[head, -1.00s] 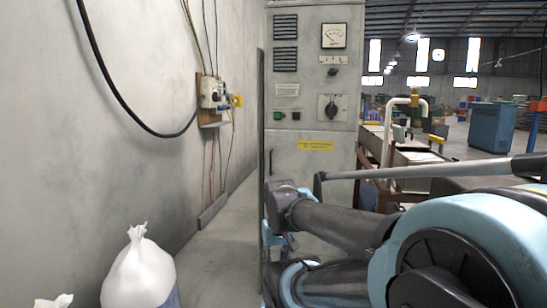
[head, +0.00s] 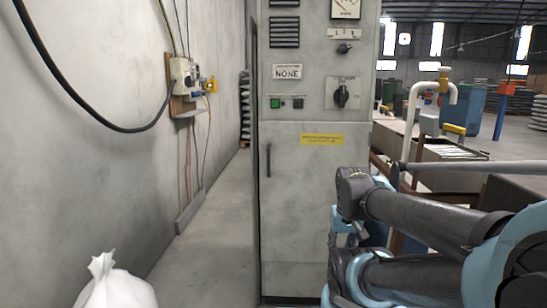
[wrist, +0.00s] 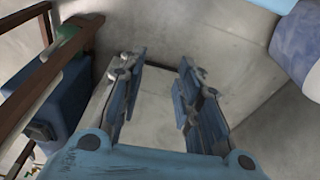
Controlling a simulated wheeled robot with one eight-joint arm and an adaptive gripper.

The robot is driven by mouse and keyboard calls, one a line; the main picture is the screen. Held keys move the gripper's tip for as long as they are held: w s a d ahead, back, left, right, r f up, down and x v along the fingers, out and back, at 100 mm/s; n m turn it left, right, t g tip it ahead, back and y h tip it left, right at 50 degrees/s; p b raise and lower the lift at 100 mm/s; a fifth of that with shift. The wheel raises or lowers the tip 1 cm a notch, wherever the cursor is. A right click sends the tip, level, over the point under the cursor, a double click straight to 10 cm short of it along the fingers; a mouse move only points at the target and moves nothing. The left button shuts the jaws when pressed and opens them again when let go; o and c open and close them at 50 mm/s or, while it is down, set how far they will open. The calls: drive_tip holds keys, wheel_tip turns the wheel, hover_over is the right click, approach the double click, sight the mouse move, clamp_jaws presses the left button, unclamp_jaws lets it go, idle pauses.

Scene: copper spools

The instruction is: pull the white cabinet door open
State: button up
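The off-white, scuffed cabinet (head: 311,100) stands upright in the middle of the head view. Its lower door (head: 295,215) looks closed, with a slim dark vertical handle (head: 268,160) near its left edge and a yellow label at the top. My arm covers part of the door's right side. A pale surface shows beyond the fingers; I cannot tell which one.
A grey wall with a small electrical box (head: 186,80) and hanging cables is at left. A white sack (head: 117,290) stands at lower left. The floor strip (head: 215,225) between wall and cabinet is clear. A workbench (head: 440,152) with a white pipe is at right.

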wheel_tip(320, 180, up, 33)
drive_tip(key=n+t, duration=0.2)
hover_over(269, 151)
drive_tip(key=s, duration=0.6)
drive_tip(key=shift+y, duration=0.4)
drive_tip(key=x, duration=1.1)
drive_tip(key=d+x, duration=0.1)
drive_tip(key=x, duration=0.4)
drive_tip(key=shift+w+f, duration=0.25)
drive_tip(key=shift+w, duration=0.25)
drive_tip(key=shift+c, duration=0.2)
clamp_jaws()
